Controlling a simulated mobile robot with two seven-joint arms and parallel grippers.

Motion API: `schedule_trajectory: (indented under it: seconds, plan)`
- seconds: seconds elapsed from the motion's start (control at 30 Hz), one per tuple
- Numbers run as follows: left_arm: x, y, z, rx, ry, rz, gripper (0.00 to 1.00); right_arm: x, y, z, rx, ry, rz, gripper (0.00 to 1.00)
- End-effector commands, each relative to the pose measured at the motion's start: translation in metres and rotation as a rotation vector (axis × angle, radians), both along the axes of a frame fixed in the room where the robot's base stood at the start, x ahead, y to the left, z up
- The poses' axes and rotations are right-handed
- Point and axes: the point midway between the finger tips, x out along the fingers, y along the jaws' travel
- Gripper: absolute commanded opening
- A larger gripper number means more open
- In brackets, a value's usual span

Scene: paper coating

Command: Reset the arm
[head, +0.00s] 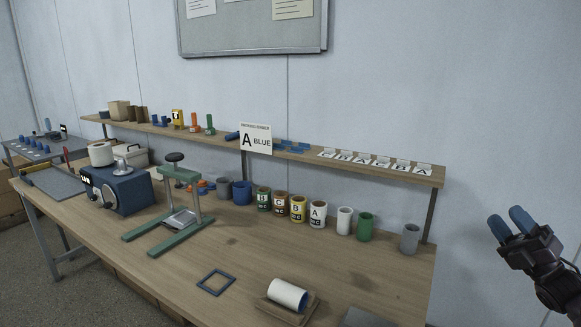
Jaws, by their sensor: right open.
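My right gripper (510,226) is at the right edge of the head view. It has blue fingertips, is open and empty, and is held up in front of the wall, to the right of the bench (215,248) and apart from it. My left gripper is not in view.
The bench holds a blue machine (124,190), a green press stand (186,215), a row of cans (298,209), a flat square frame (216,282) and a white roll (288,295) on a wooden holder. A shelf (392,172) with cards and a sign (256,140) runs behind.

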Motion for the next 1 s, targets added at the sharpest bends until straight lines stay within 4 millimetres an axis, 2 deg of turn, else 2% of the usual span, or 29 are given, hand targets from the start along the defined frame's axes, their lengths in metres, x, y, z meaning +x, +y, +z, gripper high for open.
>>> schedule_trajectory:
  seconds: [0.1, 0.27, 0.67, 0.83, 1.0]
  plan:
    - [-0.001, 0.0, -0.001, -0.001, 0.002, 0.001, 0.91, -0.007, -0.02, 0.021, 0.033, -0.055, -0.042, 0.43]
    - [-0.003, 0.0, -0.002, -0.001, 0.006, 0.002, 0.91, -0.019, -0.046, 0.047, 0.069, -0.119, -0.097, 0.43]
    - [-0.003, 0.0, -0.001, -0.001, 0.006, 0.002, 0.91, 0.027, -0.064, 0.01, 0.166, 0.295, -0.163, 0.43]
    - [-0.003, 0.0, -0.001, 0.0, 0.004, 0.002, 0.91, 0.048, -0.084, -0.019, 0.281, 0.538, -0.253, 0.43]
    - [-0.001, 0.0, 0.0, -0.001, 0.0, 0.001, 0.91, 0.059, -0.112, -0.048, 0.438, 0.744, -0.379, 0.43]
